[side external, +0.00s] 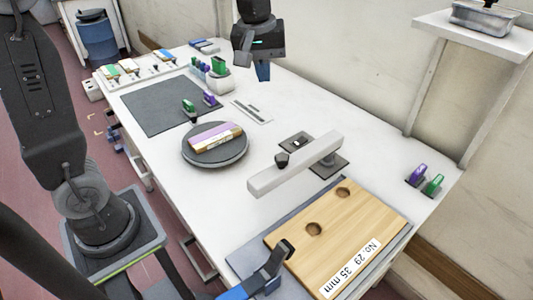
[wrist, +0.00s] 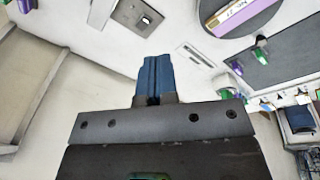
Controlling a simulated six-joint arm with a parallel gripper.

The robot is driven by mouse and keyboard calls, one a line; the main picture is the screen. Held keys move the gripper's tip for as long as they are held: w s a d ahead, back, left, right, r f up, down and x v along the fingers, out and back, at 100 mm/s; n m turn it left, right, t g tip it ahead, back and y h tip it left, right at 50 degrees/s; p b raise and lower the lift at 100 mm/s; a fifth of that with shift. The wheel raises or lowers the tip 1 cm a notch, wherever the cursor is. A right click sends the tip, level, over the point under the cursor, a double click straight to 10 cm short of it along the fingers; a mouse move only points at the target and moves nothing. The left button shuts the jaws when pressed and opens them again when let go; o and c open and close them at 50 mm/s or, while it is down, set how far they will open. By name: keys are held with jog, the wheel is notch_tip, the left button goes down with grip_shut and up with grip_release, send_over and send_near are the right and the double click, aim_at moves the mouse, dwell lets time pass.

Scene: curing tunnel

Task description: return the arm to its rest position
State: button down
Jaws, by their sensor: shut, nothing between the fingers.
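My gripper (side external: 263,72) hangs above the far side of the white table (side external: 290,115), near the wall. Its blue fingers point down and are closed together. The closed fingers also show in the wrist view (wrist: 154,78), with nothing between them. The gripper is clear of the tabletop and touches nothing that I can see.
A round dark turntable (side external: 215,158) bears a purple-and-cream block (side external: 216,137). A white beam on a post (side external: 295,163) stands mid-table. A wooden board with two holes (side external: 340,235) lies in front. A dark mat (side external: 165,107) lies left. A raised shelf (side external: 480,35) stands right.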

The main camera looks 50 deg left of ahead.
jog(key=s+d+f+m+t, duration=0.1)
jog(key=s+m, duration=0.3)
jog(key=s, duration=0.5)
jog(key=s+f+m+t, duration=0.1)
jog(key=s+m+t, duration=0.1)
jog(key=s+m, duration=0.3)
jog(key=s, duration=0.4)
jog(key=shift+s+d+f+m+t, duration=0.3)
jog(key=shift+s+d+f+t, duration=0.1)
